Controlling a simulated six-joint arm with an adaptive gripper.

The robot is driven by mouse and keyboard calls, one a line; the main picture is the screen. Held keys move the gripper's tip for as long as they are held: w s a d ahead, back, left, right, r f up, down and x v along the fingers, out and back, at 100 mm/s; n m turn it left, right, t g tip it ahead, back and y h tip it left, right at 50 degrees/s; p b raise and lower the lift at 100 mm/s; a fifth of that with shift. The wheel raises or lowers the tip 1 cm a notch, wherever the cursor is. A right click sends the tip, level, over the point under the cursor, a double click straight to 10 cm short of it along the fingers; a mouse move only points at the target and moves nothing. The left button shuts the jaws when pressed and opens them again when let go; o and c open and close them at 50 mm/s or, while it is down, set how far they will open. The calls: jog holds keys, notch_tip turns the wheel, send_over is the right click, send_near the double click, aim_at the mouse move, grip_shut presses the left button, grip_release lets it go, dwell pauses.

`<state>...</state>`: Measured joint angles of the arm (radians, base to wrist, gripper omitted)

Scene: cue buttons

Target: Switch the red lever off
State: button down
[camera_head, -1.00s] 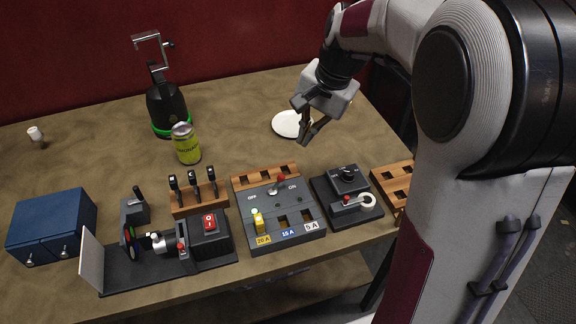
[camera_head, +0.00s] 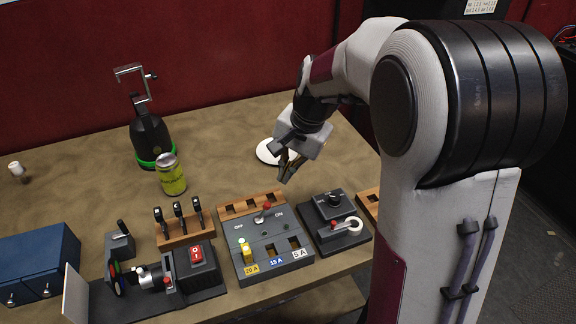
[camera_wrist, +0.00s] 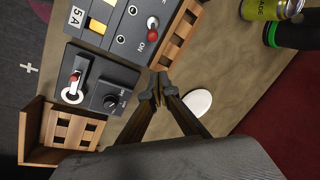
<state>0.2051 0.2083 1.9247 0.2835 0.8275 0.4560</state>
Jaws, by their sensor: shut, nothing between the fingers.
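The red lever (camera_head: 266,207) is a short metal toggle with a red tip on the grey fuse panel (camera_head: 290,262). It stands between the OFF and ON labels and leans toward ON. It also shows in the wrist view (camera_wrist: 153,30), tip toward the ON label. My gripper (camera_head: 286,178) is shut and empty. It hangs above the table, behind and slightly right of the lever, apart from it. In the wrist view the fingertips (camera_wrist: 157,90) meet in front of the panel edge, off to one side of the lever.
A dark box with a knob and a red-tipped switch (camera_head: 340,228) stands right of the panel. A yellow-green can (camera_head: 171,176) and a white disc (camera_head: 268,151) stand behind.

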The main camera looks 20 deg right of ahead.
aim_at(264, 211)
jog(key=x, duration=0.5)
jog(key=shift+w+f, duration=0.1)
jog(key=shift+f, duration=0.25)
jog(key=shift+a+f, duration=0.1)
jog(key=shift+a, duration=0.1)
jog(key=shift+s+a+r, duration=0.3)
jog(key=shift+s+a, duration=0.3)
jog(key=shift+s, duration=0.1)
jog(key=shift+s+a+r, duration=0.25)
jog(key=shift+s+a, duration=0.3)
jog(key=shift+s, duration=0.15)
jog(key=shift+a+r+h, duration=0.3)
jog(key=shift+a+h, duration=0.15)
jog(key=shift+h, duration=0.25)
jog(key=shift+a+r+h, duration=0.2)
jog(key=shift+a+h, duration=0.3)
jog(key=shift+h, duration=0.2)
jog(key=shift+a+r, duration=0.2)
jog(key=shift+a, duration=0.95)
jog(key=shift+r, duration=0.3)
